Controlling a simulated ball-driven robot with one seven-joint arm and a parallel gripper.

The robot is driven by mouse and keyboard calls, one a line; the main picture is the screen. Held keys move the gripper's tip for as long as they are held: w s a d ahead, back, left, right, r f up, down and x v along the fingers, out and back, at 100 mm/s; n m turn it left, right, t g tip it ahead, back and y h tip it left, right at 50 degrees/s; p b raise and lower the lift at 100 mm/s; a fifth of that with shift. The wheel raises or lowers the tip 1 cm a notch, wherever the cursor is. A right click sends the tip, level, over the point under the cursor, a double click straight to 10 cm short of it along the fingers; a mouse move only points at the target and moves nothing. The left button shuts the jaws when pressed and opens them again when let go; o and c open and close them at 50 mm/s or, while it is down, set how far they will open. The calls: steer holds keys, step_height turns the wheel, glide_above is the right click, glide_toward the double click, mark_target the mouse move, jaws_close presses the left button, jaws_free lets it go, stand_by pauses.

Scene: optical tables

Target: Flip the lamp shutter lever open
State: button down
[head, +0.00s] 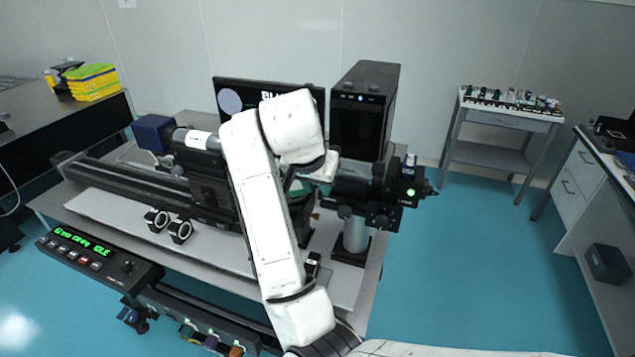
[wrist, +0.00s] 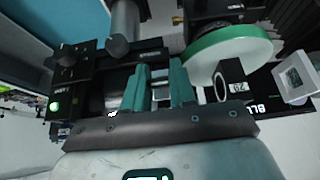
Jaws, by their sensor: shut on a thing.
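The lamp (head: 372,185) is a black cylindrical housing with a lit green light at its right end, on a silver post at the right of the optical table. In the wrist view its black body (wrist: 85,68) and green light are at the left. My gripper (wrist: 160,76) has its teal fingers shut on a small part beside the lamp body, by its place the shutter lever. The fingers hide most of it, so its angle cannot be told. In the head view my white hand (head: 318,166) is at the lamp's left end and the fingertips are largely hidden.
A white disc with a green rim (wrist: 232,52) is close right of my fingers in the wrist view. A black computer tower (head: 365,110) and a monitor (head: 225,100) stand behind. A control box (head: 95,258) with green digits is at the front left. Floor is free at right.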

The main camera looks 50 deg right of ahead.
steer(key=c, duration=0.9)
jaws_free()
steer(key=shift+f, duration=0.1)
steer(key=shift+a+r, duration=0.25)
steer(key=shift+r, duration=0.3)
steer(key=v, duration=0.9)
steer(key=shift+s+a+r, duration=0.1)
steer(key=shift+a+r, duration=0.05)
steer(key=shift+r, duration=0.1)
